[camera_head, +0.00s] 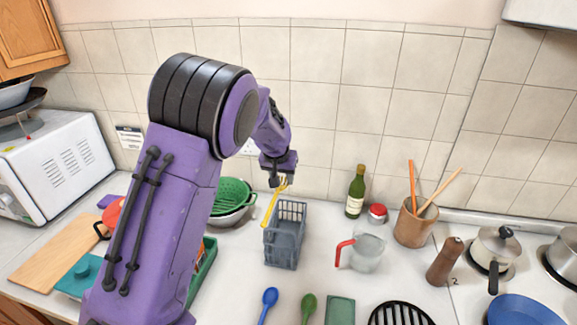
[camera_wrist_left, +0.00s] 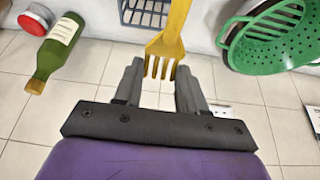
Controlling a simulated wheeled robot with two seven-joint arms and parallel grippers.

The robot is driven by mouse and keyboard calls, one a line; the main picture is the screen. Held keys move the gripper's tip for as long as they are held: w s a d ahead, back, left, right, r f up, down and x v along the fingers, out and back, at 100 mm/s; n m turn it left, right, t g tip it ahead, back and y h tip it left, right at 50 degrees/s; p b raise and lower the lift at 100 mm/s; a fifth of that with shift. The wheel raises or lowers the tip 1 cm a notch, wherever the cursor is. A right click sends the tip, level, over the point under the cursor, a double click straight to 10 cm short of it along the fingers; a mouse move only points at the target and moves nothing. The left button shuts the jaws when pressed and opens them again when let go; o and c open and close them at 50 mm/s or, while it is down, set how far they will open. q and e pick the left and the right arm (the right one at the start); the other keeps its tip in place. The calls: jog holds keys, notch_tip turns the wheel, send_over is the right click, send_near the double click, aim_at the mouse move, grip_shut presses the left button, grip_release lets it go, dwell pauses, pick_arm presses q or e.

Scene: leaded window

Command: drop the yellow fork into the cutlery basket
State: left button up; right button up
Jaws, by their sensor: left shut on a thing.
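The yellow fork (camera_head: 270,207) hangs tilted from my left gripper (camera_head: 279,180), handle end down. In the left wrist view, the fork (camera_wrist_left: 170,45) has its tines between the fingers of my left gripper (camera_wrist_left: 159,88), which is shut on it. The grey cutlery basket (camera_head: 284,247) stands on the counter below and slightly right of the gripper. The fork's lower end shows by the basket's left upper rim; I cannot tell whether it is over the opening. Part of the basket (camera_wrist_left: 145,14) shows in the left wrist view. My right gripper is not in view.
A green colander (camera_head: 232,194) stands left of the basket. A measuring jug (camera_head: 367,252), a green bottle (camera_head: 356,192) and a utensil crock (camera_head: 415,225) stand to the right. A blue spoon (camera_head: 269,300) and a green spoon (camera_head: 308,305) lie in front.

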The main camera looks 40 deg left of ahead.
pick_arm(q)
jog(key=shift+s+f, duration=0.1)
jog(key=shift+s, duration=0.05)
jog(key=o, duration=0.6)
jog(key=w+f, duration=0.2)
jog(key=w, duration=0.1)
jog(key=shift+w, duration=0.2)
jog(key=o, duration=0.5)
jog(key=shift+w, duration=0.15)
jog(key=shift+s+r, duration=0.25)
jog(key=shift+s, duration=0.25)
jog(key=shift+s+r, duration=0.2)
jog(key=shift+s, duration=0.25)
jog(key=shift+d+r+b, duration=0.1)
jog(key=shift+r+b, duration=0.25)
jog(key=shift+r, duration=0.15)
jog(key=b+v, duration=0.2)
jog(key=v, duration=0.7)
jog(key=shift+r, duration=0.2)
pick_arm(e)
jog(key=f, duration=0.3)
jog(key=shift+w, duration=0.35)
pick_arm(q)
jog(key=shift+s+r, duration=0.1)
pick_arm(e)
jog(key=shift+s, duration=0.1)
